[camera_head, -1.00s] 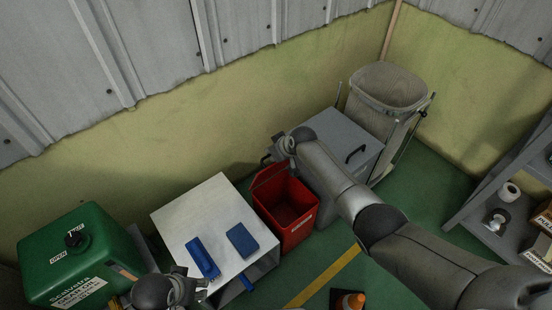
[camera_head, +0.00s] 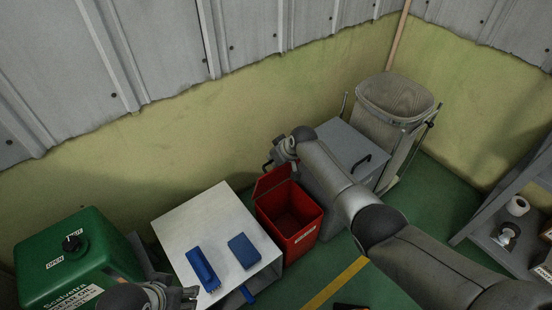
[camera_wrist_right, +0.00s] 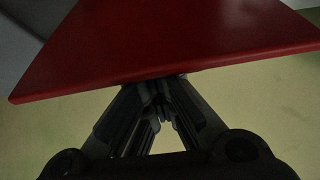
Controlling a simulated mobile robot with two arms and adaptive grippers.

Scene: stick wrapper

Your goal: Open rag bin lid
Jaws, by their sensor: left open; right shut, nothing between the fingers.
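The red rag bin (camera_head: 296,232) stands on the floor beside the white table, with its dark inside showing. Its red lid (camera_head: 271,180) is raised and tilted up at the back edge, toward the wall. My right gripper (camera_head: 268,166) is at the lid's upper edge. In the right wrist view the lid (camera_wrist_right: 170,40) spans the top, and my right gripper (camera_wrist_right: 160,90) is shut with its fingertips at or behind the lid's edge, holding nothing. My left gripper (camera_head: 190,294) is open at the bottom, in front of the white table.
A white table (camera_head: 205,225) holds two blue items (camera_head: 243,250). A green oil tank (camera_head: 70,262) stands at left. A grey cabinet (camera_head: 345,150) and a bag stand (camera_head: 395,100) are right of the bin. A shelf (camera_head: 510,215) is at far right.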

